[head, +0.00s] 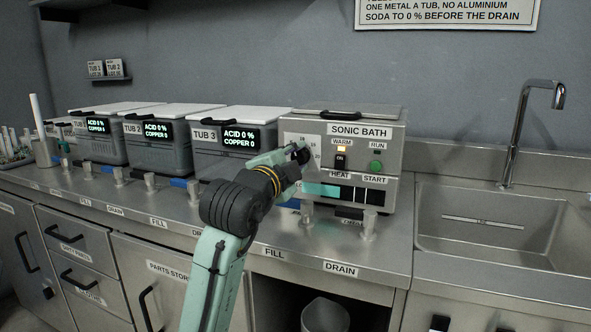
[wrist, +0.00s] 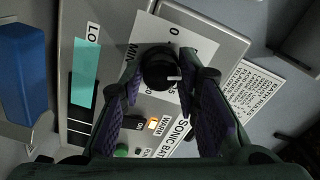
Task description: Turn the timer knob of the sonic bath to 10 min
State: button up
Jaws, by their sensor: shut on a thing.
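The sonic bath (head: 384,128) is a steel box at the back of the counter with a lid. Its black round timer knob (wrist: 158,70) sits on a white dial plate (wrist: 192,48) marked MIN, with a 0 legible and other numbers partly hidden. The knob's white pointer mark faces right in the wrist view; I cannot tell the exact minute it reads. My gripper (wrist: 168,80) is shut on the knob, with one finger on each side. In the head view, my gripper (head: 298,156) is at the panel's left and covers part of the dial.
The amber WARM lamp (head: 341,148) is lit. The HEAT switch (head: 340,162) and green START button (head: 376,167) are right of the knob. Drain taps (head: 369,224) stand in front. Tub 3 (head: 235,162) is left and a sink (head: 500,225) right.

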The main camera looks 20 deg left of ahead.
jog(key=shift+m+b, duration=0.8)
jog(key=shift+m, duration=1.1)
jog(key=o, duration=1.2)
jog(key=s, duration=1.2)
jog(key=shift+a, duration=0.2)
